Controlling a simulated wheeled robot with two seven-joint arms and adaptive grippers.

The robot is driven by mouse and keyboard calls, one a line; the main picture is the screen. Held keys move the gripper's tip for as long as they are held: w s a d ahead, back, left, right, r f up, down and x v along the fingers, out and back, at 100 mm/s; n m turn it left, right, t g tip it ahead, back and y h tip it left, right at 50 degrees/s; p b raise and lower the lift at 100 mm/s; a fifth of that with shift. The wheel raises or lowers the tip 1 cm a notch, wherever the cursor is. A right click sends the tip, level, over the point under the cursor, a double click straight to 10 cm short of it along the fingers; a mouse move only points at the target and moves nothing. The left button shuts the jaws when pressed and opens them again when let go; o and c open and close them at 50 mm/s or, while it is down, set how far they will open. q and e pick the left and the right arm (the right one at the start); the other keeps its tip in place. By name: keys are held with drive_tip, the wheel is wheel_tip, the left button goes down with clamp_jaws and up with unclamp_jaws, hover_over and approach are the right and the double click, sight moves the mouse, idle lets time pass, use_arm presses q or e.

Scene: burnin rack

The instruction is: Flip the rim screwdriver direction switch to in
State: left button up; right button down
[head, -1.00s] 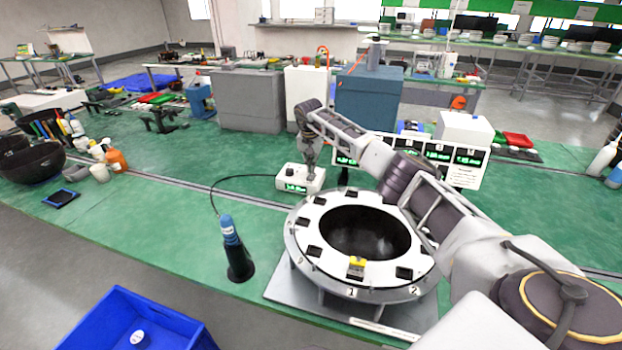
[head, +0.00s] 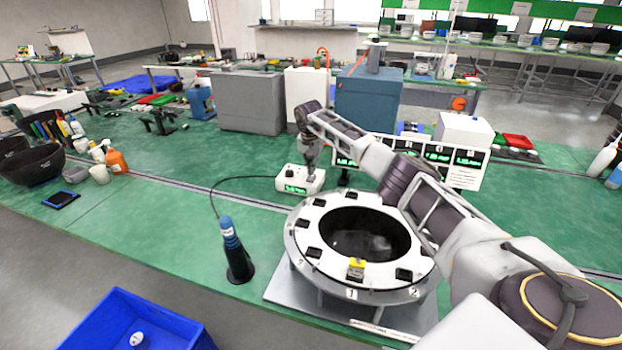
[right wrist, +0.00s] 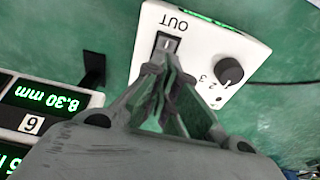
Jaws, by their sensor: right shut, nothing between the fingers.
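The rim screwdriver's white control box (head: 300,180) with a green display stands on the green bench behind the ring fixture. In the right wrist view, the box (right wrist: 222,45) shows a dark dial (right wrist: 230,70) and a black rocker switch (right wrist: 167,45), with the word OUT beside the switch. My right gripper (head: 310,166) points down at the box; in the wrist view its closed fingertips (right wrist: 165,75) are at the switch's near end, empty. Contact cannot be told. The blue screwdriver (head: 230,235) stands in a black holder, joined to the box by a cable. My left gripper is not in view.
The white ring fixture (head: 312,222) with black pockets and a yellow block (head: 356,265) stands in front of the box. A panel of green displays (head: 465,157) is on its right. A blue bin (head: 185,325) is at lower left.

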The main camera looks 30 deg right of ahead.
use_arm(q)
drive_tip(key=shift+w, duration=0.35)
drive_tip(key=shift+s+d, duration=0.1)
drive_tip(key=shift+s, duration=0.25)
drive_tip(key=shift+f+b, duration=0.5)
use_arm(e)
drive_tip(key=shift+f, duration=1.15)
idle(0.7)
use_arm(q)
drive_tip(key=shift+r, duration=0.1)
use_arm(e)
drive_tip(key=shift+r, duration=0.1)
use_arm(q)
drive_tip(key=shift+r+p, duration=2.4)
drive_tip(key=shift+p, duration=0.1)
use_arm(e)
drive_tip(key=shift+r, duration=3.45)
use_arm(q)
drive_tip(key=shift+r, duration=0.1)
use_arm(e)
drive_tip(key=shift+r, duration=0.1)
use_arm(q)
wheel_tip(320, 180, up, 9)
drive_tip(key=p, duration=0.9)
use_arm(e)
wheel_tip(320, 180, up, 9)
